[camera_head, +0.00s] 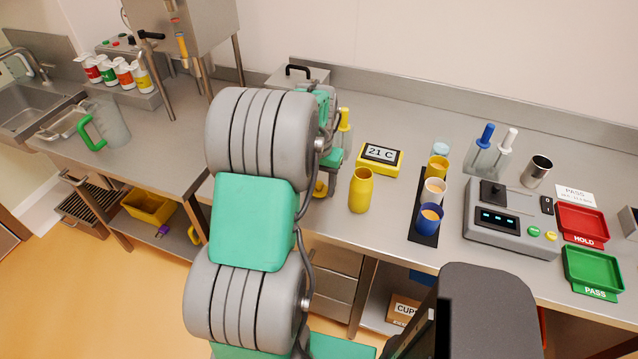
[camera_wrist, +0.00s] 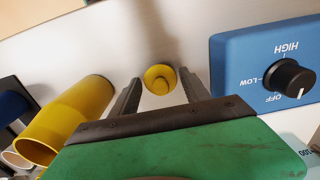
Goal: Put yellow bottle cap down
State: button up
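The yellow bottle cap (camera_wrist: 160,79) shows in the wrist view as a small round piece between the tips of my gripper (camera_wrist: 158,88). The two dark fingers stand apart, one on each side of it. I cannot tell whether they press on it or whether it rests on the counter. In the head view a small yellow piece (camera_head: 320,188), probably the cap, shows low beside my arm, partly hidden.
A blue box with a black knob (camera_wrist: 262,62) is close on the right in the wrist view. A yellow 21 C display (camera_head: 380,158) stands behind the bottle. A dark rack (camera_head: 417,236) with several cups is farther right. A yellow-topped bottle (camera_head: 345,119) stands behind my gripper.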

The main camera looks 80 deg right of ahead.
jog(key=shift+o, duration=1)
